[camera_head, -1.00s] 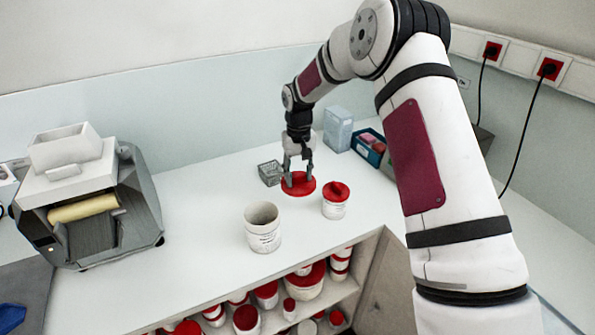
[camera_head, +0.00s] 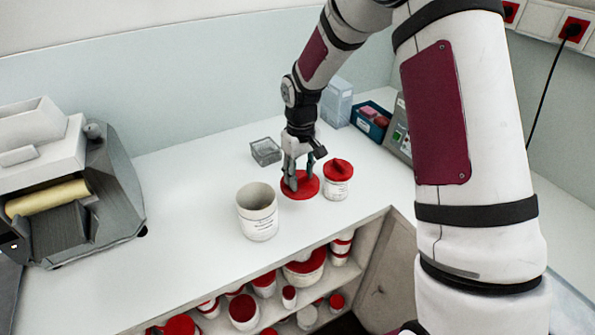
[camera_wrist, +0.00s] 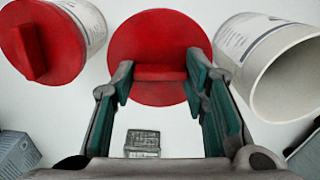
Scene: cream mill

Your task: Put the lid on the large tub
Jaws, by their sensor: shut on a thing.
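A round red lid (camera_head: 307,193) with a raised grip bar is held by my gripper (camera_head: 292,187). In the wrist view the lid (camera_wrist: 150,30) sits between the two fingertips, which are shut on its bar. I cannot tell whether the lid touches the counter or hangs just above it. The large white tub (camera_head: 258,222) stands upright and open, left of the lid and nearer the front edge. It also shows at the right of the wrist view (camera_wrist: 240,45). My gripper is beside the tub, not over it.
A smaller white tub (camera_head: 336,189) with a red lid on stands close right of the held lid. A grey box (camera_head: 265,152) is behind the gripper. A blue crate (camera_head: 371,122) stands at the back, a mill machine (camera_head: 100,190) at the left. The counter left of the tub is clear.

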